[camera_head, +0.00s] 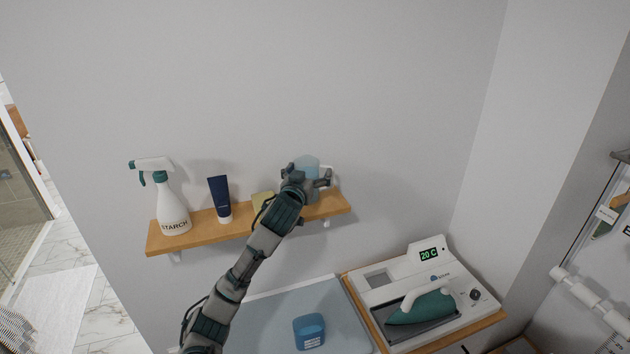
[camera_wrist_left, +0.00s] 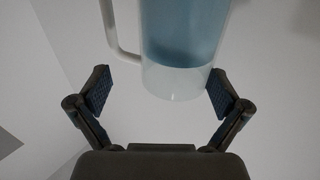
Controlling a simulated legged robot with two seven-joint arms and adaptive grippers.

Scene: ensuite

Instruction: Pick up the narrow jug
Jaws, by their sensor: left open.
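The narrow jug (camera_head: 307,164) stands at the right end of the wooden wall shelf, mostly hidden behind my left gripper (camera_head: 306,179). In the left wrist view the jug (camera_wrist_left: 184,45) is see-through with blue liquid, a clear base and a white handle (camera_wrist_left: 108,28) on its left. My left gripper also shows in the left wrist view (camera_wrist_left: 158,92), open, with its fingers apart. The jug's base lies between and beyond the fingertips, nearer the right finger. I cannot tell whether that finger touches it. My right gripper is not in view.
The shelf (camera_head: 240,229) also holds a starch spray bottle (camera_head: 170,207), a dark blue tube (camera_head: 219,199) and a yellowish item (camera_head: 262,201) close to my left wrist. The wall is close behind.

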